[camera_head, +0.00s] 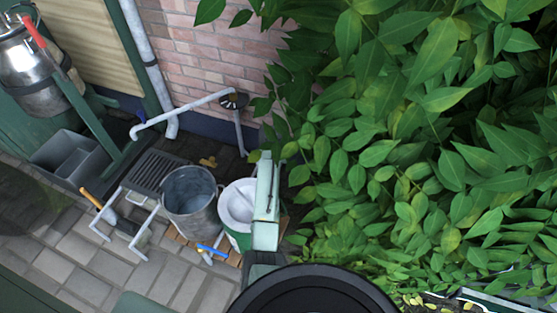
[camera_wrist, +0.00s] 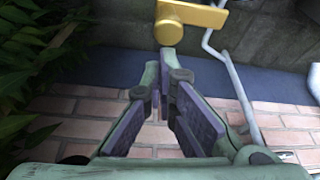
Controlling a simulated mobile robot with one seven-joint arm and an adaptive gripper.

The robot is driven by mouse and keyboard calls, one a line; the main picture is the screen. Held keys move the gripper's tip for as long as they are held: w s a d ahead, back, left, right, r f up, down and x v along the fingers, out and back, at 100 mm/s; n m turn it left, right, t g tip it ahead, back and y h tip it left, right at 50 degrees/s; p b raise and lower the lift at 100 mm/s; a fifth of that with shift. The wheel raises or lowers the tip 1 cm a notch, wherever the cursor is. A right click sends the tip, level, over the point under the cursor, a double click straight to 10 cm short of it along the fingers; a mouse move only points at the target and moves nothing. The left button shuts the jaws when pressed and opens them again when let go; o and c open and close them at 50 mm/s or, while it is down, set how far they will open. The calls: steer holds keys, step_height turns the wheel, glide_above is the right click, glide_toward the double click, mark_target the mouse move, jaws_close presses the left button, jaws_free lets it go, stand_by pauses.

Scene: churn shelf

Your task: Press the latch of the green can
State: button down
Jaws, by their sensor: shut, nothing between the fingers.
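The can is not recognisable there. A yellow handle-like part (camera_wrist: 190,18) shows just beyond the fingertips.
A grey metal bucket (camera_head: 190,203) stands close left of the can. A white-legged rack (camera_head: 155,172), a dark crate (camera_head: 70,158) and a silver churn (camera_head: 30,62) are farther left. Dense leaves (camera_head: 420,150) fill the right. A brick wall (camera_head: 215,55) and pipes (camera_head: 190,107) stand behind.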

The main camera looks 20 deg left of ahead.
steer(key=shift+s+d+m+h+p, duration=0.2)
steer(key=shift+s+m+h+p, duration=0.15)
steer(key=shift+m+p, duration=0.45)
steer(key=s+m, duration=0.1)
steer(key=m+h+p, duration=0.1)
steer(key=m, duration=0.1)
steer(key=shift+s+d+r, duration=0.1)
steer(key=shift+s+d, duration=0.05)
steer(key=shift+s, duration=0.2)
steer(key=s+m, duration=0.1)
steer(key=m, duration=0.1)
steer(key=s+m+g+h, duration=0.1)
steer(key=m, duration=0.2)
steer(key=s+a+m+h+p, duration=0.1)
steer(key=s+m, duration=0.1)
steer(key=shift+m+g, duration=0.4)
steer(key=shift+s+a, duration=0.5)
steer(key=shift+s+a+p, duration=0.3)
steer(key=shift+s+a, duration=0.05)
steer(key=shift+a, duration=0.15)
steer(key=shift+s+a, duration=0.1)
steer(key=shift+a, duration=0.1)
steer(key=shift+d, duration=0.1)
